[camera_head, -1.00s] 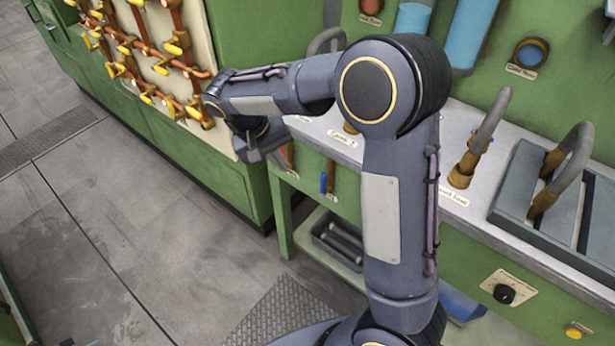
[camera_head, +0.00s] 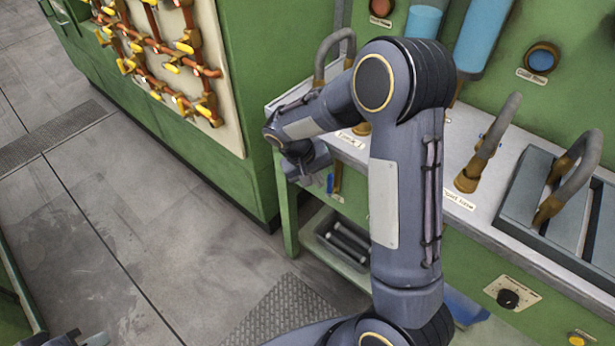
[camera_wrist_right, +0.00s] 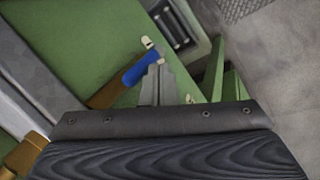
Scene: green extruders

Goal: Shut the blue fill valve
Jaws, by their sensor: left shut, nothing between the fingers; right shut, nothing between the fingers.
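The blue-handled valve lever (camera_head: 331,184) hangs below the white counter on the green bench front. In the right wrist view its blue grip (camera_wrist_right: 143,68) runs from a brown stem to a pale tip. My right gripper (camera_wrist_right: 160,82) has its fingers together and empty, close beside the blue grip; I cannot tell if they touch. In the head view my right wrist partly covers the area around the lever. My left gripper (camera_head: 88,340) only just shows at the bottom left edge, shut and empty.
A black tray (camera_head: 342,243) sits on the low shelf under the lever. A board with orange pipes and yellow valves (camera_head: 215,60) is at upper left. The grey floor at left is clear.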

